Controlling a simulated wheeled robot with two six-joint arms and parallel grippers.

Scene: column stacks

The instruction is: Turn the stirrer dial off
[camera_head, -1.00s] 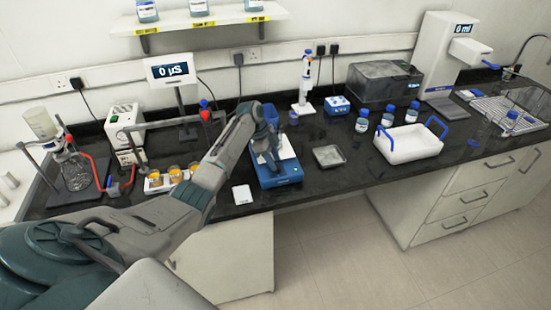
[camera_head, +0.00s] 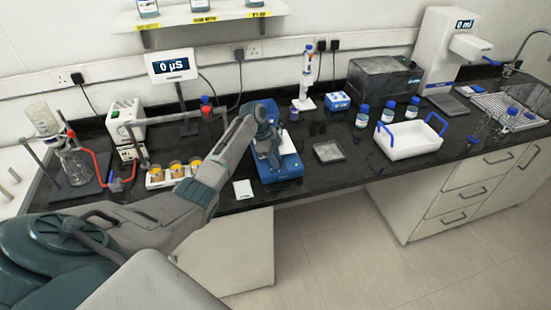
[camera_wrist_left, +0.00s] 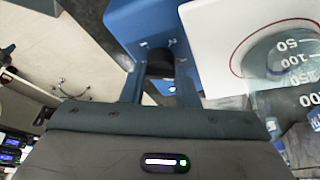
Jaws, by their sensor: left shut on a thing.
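The stirrer is a blue box (camera_head: 284,172) with a white top plate on the bench, in front of my left arm in the head view. In the left wrist view its blue body (camera_wrist_left: 130,18) and white plate (camera_wrist_left: 215,40) with a red ring fill the top. A dark dial (camera_wrist_left: 160,64) with small white marks beside it sits between the fingertips. My left gripper (camera_wrist_left: 160,80) is shut on this dial. In the head view my left gripper (camera_head: 273,155) covers part of the stirrer and hides the dial. A clear graduated beaker (camera_wrist_left: 285,70) stands on the plate. My right gripper is out of view.
A small white card (camera_head: 243,190) lies left of the stirrer, and a grey square dish (camera_head: 328,152) lies right. A white rack (camera_head: 168,178) of orange-filled jars stands further left. A white tray (camera_head: 408,142) with blue handles stands to the right.

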